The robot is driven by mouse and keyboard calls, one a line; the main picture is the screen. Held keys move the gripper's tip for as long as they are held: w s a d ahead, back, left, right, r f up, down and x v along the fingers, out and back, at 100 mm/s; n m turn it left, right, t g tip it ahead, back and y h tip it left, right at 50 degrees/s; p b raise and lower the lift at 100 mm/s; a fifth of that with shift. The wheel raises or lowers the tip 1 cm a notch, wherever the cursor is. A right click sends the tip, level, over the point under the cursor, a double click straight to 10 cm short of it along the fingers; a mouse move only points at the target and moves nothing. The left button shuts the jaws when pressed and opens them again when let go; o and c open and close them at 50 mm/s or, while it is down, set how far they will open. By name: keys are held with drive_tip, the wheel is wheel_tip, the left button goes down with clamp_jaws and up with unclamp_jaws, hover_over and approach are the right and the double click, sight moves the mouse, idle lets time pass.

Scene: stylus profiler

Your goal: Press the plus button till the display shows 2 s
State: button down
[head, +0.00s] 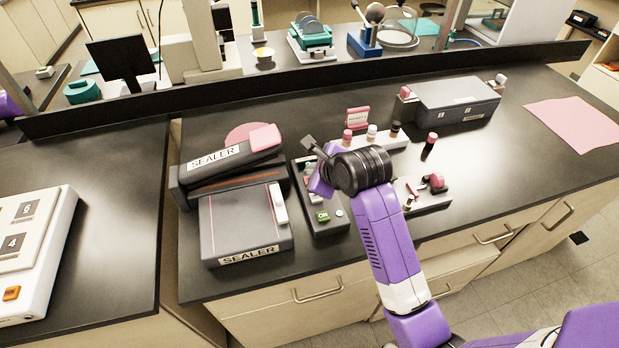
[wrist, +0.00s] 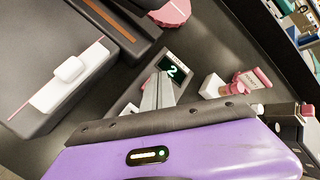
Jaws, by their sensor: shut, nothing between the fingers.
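The plus button is not visible, and I cannot tell whether the fingertips touch anything.
The sealer (head: 246,228) is close on the left of the box. A white rack (head: 383,141) with small bottles and a pink sign (head: 357,118) stand behind my arm. A grey case (head: 456,101) is farther right. The counter right of it is clear up to a pink sheet (head: 575,122).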

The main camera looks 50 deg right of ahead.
drive_tip(key=shift+r, duration=0.1)
wheel_tip(320, 180, up, 5)
drive_tip(key=p, duration=0.5)
idle(0.7)
